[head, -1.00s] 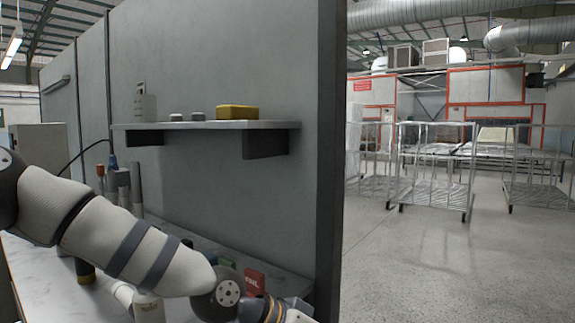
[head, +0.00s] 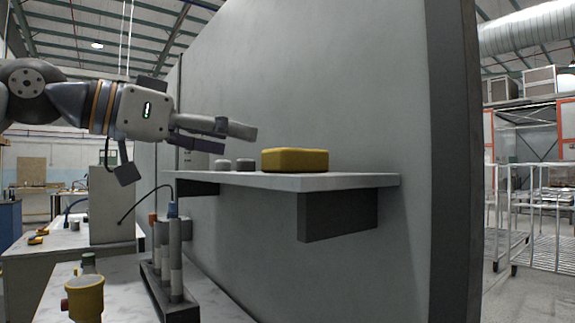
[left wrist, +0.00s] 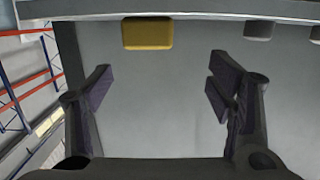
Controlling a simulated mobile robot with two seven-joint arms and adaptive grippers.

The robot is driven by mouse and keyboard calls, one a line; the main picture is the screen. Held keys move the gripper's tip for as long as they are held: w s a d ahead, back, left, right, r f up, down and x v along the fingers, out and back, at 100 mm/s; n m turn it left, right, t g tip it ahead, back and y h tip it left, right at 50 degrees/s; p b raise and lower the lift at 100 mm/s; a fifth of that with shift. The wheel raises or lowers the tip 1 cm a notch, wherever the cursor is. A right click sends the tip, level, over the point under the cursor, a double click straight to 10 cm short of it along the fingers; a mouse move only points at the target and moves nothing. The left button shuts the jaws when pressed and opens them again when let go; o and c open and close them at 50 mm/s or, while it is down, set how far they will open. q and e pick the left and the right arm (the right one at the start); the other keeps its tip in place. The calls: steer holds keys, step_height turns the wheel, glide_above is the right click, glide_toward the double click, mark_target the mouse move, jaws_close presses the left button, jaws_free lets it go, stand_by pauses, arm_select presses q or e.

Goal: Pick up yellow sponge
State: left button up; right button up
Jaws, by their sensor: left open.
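The yellow sponge (head: 295,160) lies flat on a wall shelf (head: 350,181) in the head view. My left gripper (head: 240,140) is up at shelf height, to the left of the sponge, its fingers pointing right towards it and apart from it. In the left wrist view the two fingers (left wrist: 158,82) are spread with nothing between them. The sponge (left wrist: 147,33) shows there near the top, on the shelf (left wrist: 200,7), beyond the fingertips and nearer the left finger. My right gripper is in neither view.
Two small grey round items (head: 245,164) stand on the shelf left of the sponge. A dark bracket (head: 338,215) is under the shelf and a grey wall panel (head: 340,80) behind it.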

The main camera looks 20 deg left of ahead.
mark_target(295, 155)
arm_select(q)
steer(key=x, duration=0.7)
steer(key=s+d+x, duration=0.1)
steer(key=x, duration=0.3)
steer(key=shift+w+d+f, duration=0.25)
steer(key=shift+d+f, duration=0.05)
steer(key=shift+f, duration=0.05)
steer(key=shift+s+a, duration=0.1)
steer(key=shift+c, duration=0.8)
steer(key=c, duration=1)
